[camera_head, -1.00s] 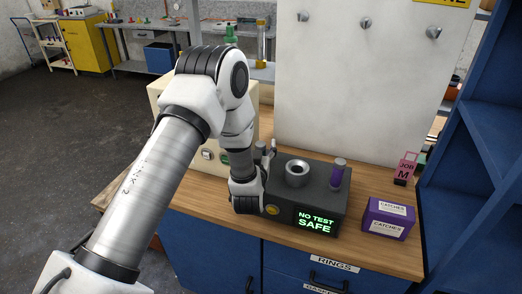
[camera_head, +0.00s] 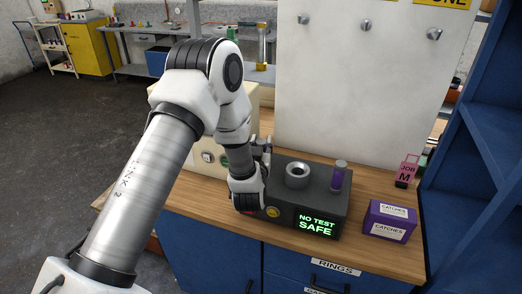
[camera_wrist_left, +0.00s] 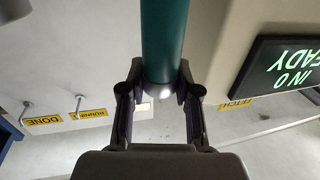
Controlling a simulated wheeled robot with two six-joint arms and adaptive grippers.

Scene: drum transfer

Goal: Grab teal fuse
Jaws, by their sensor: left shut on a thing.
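The teal fuse (camera_wrist_left: 163,40) is an upright-looking teal cylinder with a metal end cap in the left wrist view. My left gripper (camera_wrist_left: 159,95) is shut on it, with the dark fingers on both sides of its metal end. In the head view my left gripper (camera_head: 262,148) is at the left end of the dark tester box (camera_head: 318,187). The fuse is not clearly visible there, hidden by my wrist and fingers. My right gripper is not in view.
The tester box has a round metal socket (camera_head: 297,171), a purple fuse (camera_head: 338,177) and a screen reading NO TEST SAFE. A beige cabinet (camera_head: 190,160) stands behind my wrist. A purple catches box (camera_head: 389,222) and a pink job tag (camera_head: 408,168) are at the right.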

